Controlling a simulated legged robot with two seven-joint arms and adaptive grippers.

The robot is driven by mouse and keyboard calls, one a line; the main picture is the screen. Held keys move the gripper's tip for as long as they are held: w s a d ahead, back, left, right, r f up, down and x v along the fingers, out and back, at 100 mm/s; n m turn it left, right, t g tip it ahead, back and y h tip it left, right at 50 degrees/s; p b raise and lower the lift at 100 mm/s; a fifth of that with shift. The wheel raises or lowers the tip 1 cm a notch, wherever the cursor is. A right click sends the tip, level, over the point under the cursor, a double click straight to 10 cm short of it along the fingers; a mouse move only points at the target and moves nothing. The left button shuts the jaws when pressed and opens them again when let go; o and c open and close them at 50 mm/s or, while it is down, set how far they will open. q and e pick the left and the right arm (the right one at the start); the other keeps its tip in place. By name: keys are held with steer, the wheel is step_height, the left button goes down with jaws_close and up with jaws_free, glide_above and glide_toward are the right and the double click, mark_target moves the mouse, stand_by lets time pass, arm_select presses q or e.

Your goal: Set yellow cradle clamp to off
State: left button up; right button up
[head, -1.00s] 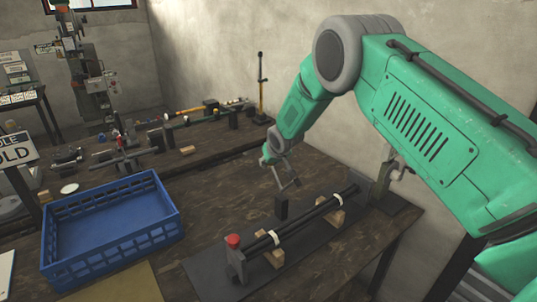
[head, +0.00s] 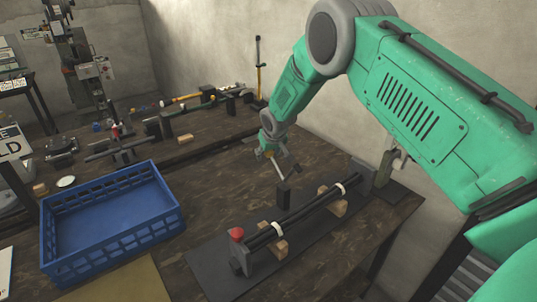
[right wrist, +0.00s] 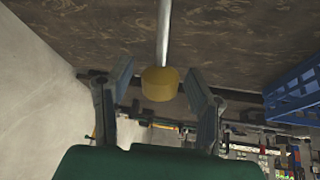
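The yellow cradle clamp's lever shows in the right wrist view as a pale rod with a yellow knob (right wrist: 160,83) at its end. In the head view its thin rod (head: 279,170) rises, leaning left, from a small black block (head: 283,194) on the bench. Some yellow shows at my right gripper (head: 282,162). In the right wrist view my right gripper (right wrist: 159,70) is open, with one finger on each side of the knob and a gap to both. My left gripper is not in view.
A fixture with dark rods, white rings, wooden blocks and a red knob (head: 237,234) lies on a dark mat (head: 212,270) in front. A blue crate (head: 110,250) stands at left. More rods and tools lie along the back. A wall is at right.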

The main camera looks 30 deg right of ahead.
steer(key=v, duration=1.1)
steer(key=shift+s+r, duration=0.2)
steer(key=shift+s, duration=0.05)
steer(key=shift+f, duration=0.1)
